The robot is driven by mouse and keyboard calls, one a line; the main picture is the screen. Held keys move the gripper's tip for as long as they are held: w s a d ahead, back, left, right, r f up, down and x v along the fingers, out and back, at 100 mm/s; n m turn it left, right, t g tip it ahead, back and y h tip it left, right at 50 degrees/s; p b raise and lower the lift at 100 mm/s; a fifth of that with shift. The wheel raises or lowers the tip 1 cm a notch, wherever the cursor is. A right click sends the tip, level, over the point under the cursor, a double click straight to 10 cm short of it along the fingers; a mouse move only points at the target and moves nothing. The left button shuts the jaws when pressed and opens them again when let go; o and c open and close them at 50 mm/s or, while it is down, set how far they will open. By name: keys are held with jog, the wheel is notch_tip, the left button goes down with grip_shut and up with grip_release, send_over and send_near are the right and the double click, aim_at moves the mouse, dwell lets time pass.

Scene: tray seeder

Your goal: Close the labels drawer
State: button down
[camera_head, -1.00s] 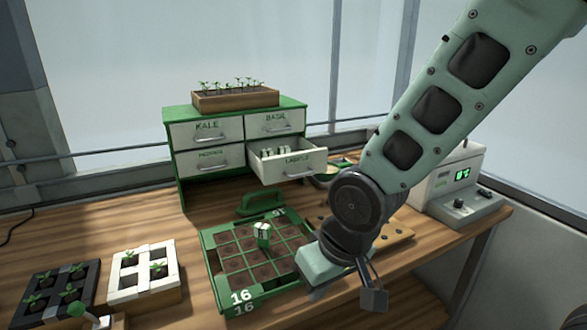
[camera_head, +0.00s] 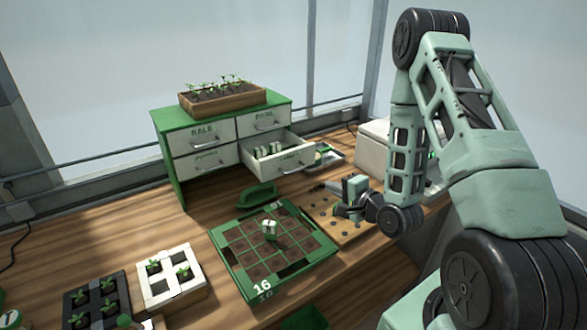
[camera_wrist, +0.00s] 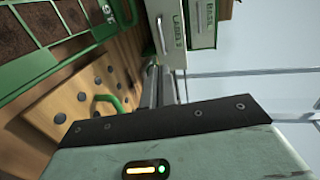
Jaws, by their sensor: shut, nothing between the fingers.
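The labels drawer (camera_head: 292,161) is the lower right drawer of the green and white cabinet (camera_head: 172,180). It is pulled out, and white and green packets (camera_head: 270,150) show inside. Its front with the handle also shows in the wrist view (camera_wrist: 177,35), near the top. My gripper (camera_head: 317,187) is shut and empty, low over the right part of the bench, in front and to the right of the drawer. Its fingers (camera_wrist: 159,70) point toward the drawer front in the wrist view. They look apart from it, though the exact gap is hard to tell.
A green seeding tray (camera_head: 240,275) lies in front of the cabinet, with a green handled tool (camera_head: 257,196) behind it. A wooden board with holes (camera_head: 345,232) lies under my gripper. A seedling box (camera_head: 225,103) stands on the cabinet. Seedling pots are at lower left.

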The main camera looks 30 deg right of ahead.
aim_at(277, 151)
jog(key=b+x, duration=0.9)
jog(key=x, duration=0.4)
jog(key=shift+w+r, duration=0.1)
jog(key=shift+w, duration=0.35)
jog(key=shift+w, duration=0.1)
jog(key=r+b+x, duration=0.1)
jog(key=x, duration=0.4)
jog(key=r+b+x, duration=0.1)
jog(key=x, duration=0.3)
jog(key=r+b+x, duration=0.1)
jog(key=x, duration=0.4)
jog(key=shift+w+d+f, duration=0.15)
jog(key=shift+w, duration=0.8)
jog(key=shift+w+r, duration=0.15)
jog(key=shift+r, duration=0.1)
